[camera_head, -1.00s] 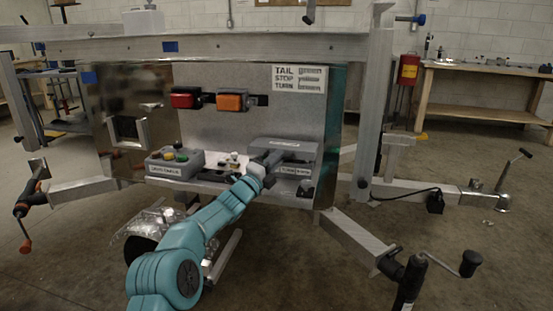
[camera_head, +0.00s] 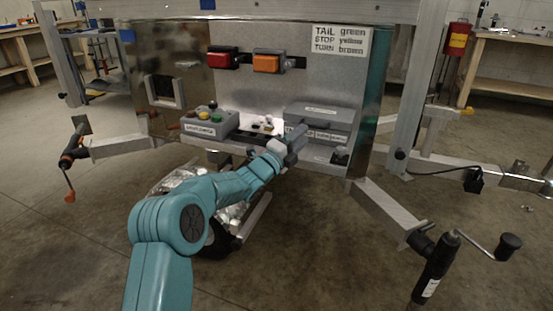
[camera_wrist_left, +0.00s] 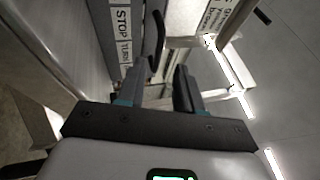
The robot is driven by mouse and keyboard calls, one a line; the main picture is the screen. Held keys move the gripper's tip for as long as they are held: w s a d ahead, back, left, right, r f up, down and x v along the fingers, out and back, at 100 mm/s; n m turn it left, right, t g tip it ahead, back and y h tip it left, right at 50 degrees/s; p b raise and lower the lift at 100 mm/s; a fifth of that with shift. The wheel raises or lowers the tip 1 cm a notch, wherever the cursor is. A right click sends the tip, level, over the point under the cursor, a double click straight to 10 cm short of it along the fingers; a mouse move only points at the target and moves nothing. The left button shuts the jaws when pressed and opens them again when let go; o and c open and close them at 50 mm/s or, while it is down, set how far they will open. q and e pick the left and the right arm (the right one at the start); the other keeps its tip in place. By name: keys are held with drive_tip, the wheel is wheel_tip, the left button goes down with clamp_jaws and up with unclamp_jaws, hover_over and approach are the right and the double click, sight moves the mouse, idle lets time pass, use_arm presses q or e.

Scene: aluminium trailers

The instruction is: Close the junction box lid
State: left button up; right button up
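The grey junction box (camera_head: 340,137) sits on the right part of the trailer's shelf. Its grey lid (camera_head: 320,112) lies over the top in the head view; I cannot tell whether it is fully shut. White labels show on the box front, and STOP and TURN labels (camera_wrist_left: 122,30) show in the wrist view. My left gripper (camera_head: 297,134) is at the box's front left corner, overlapping it in the head view; contact cannot be told. In the wrist view its two dark fingers (camera_wrist_left: 168,88) stand apart with nothing clearly between them. My right gripper is not in view.
A grey control box (camera_head: 208,124) with coloured buttons stands left on the shelf. Small parts (camera_head: 263,125) lie between the boxes. Red (camera_head: 222,57) and orange (camera_head: 268,61) lamps are on the panel above, beside a wiring sign (camera_head: 341,40). A crank jack (camera_head: 437,270) stands front right.

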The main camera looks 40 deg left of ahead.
use_arm(q)
drive_tip(key=v, duration=1)
drive_tip(key=shift+s+f+p, duration=0.15)
drive_tip(key=shift+s+p, duration=0.1)
drive_tip(key=shift+p, duration=0.2)
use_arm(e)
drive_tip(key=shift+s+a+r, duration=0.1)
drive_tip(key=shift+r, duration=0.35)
